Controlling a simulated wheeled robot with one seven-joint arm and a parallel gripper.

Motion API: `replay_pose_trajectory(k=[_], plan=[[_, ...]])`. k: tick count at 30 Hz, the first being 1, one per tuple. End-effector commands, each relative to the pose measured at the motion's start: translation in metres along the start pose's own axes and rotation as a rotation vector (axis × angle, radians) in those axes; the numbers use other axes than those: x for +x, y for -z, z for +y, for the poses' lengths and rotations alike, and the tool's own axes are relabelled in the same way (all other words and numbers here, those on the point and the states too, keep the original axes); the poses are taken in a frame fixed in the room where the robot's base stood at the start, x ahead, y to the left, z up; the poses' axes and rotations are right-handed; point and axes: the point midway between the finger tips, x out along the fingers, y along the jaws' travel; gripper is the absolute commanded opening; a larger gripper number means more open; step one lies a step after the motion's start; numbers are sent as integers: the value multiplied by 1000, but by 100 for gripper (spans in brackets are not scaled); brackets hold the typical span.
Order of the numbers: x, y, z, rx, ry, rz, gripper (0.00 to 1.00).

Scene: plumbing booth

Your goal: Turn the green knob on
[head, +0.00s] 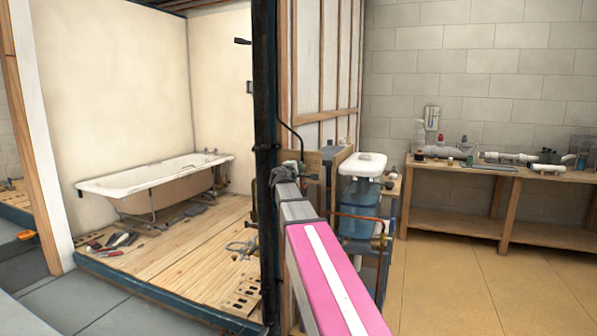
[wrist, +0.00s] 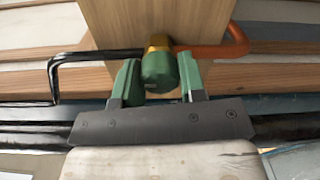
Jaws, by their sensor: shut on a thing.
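The green knob (wrist: 161,73) shows in the wrist view, on a brass valve body (wrist: 158,43) in front of a wooden post. A black pipe (wrist: 80,60) runs off to its left and a copper-orange pipe (wrist: 228,44) to its right. My gripper (wrist: 159,84) has one green finger on each side of the knob and is shut on it. In the head view my gripper (head: 283,176) is small and far along my arm, by the dark post. I cannot make out the knob there.
A dark upright post (head: 265,120) is close on the left. A bathtub (head: 150,174) and a workbench (head: 480,172) are farther off. The tan floor at right is clear.

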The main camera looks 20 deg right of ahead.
Motion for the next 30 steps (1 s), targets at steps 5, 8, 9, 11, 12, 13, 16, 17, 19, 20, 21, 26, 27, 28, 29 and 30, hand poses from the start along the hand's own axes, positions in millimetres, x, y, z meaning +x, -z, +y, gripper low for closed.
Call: replay_pose_trajectory(k=[5,8,9,11,12,13,16,17,19,20,21,26,27,28,29,30], plan=[[-1,0,-1,0,1,1,63],[0,0,-1,0,1,1,63],[0,0,-1,1,1,1,63],[-1,0,0,1,1,1,63],[-1,0,0,1,1,1,63],[-2,0,0,1,1,1,63],[-8,0,0,1,0,1,63],[-10,0,-1,1,0,1,63],[-18,-1,-1,1,0,1,63],[-22,-1,-1,1,0,1,63],[-28,-2,-1,1,0,0,63],[-58,-2,-1,1,0,2,63],[-65,-2,-1,1,0,2,63],[-71,-2,-1,1,0,2,63],[-77,-2,-1,1,0,2,63],[-84,-1,-1,1,-1,3,63]])
